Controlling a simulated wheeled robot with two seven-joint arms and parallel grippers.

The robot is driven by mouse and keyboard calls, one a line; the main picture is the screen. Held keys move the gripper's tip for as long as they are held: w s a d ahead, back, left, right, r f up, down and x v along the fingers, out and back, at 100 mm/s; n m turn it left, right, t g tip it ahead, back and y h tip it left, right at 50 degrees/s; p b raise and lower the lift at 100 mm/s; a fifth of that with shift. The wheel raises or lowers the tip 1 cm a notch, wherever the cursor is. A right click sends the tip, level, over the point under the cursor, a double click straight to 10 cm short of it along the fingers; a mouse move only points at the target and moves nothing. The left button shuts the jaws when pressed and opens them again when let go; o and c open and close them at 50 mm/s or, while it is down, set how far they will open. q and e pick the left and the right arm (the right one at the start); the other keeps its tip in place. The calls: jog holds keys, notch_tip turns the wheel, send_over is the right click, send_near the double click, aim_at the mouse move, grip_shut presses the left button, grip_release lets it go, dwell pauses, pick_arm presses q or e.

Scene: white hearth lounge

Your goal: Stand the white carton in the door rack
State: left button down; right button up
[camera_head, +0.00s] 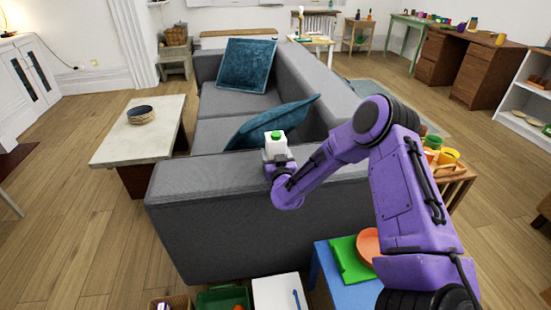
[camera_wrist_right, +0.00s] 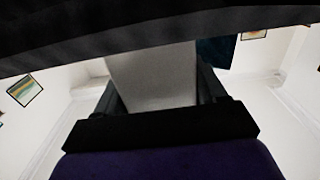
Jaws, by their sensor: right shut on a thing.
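In the right wrist view the carton (camera_wrist_right: 155,78) shows as a pale block between the dark fingers (camera_wrist_right: 160,100). The carton's lower part is hidden by the gripper in the head view. I cannot make out any door rack in either view. My left gripper is not in view.
The grey sofa (camera_head: 225,215) fills the middle, close below my right arm. A blue table (camera_head: 335,280) with a green tray stands at the front. A pale coffee table (camera_head: 120,150) stands left. Wooden floor (camera_head: 80,235) is open at the left.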

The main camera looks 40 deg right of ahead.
jog(key=o, duration=1.5)
jog(key=shift+c, duration=0.2)
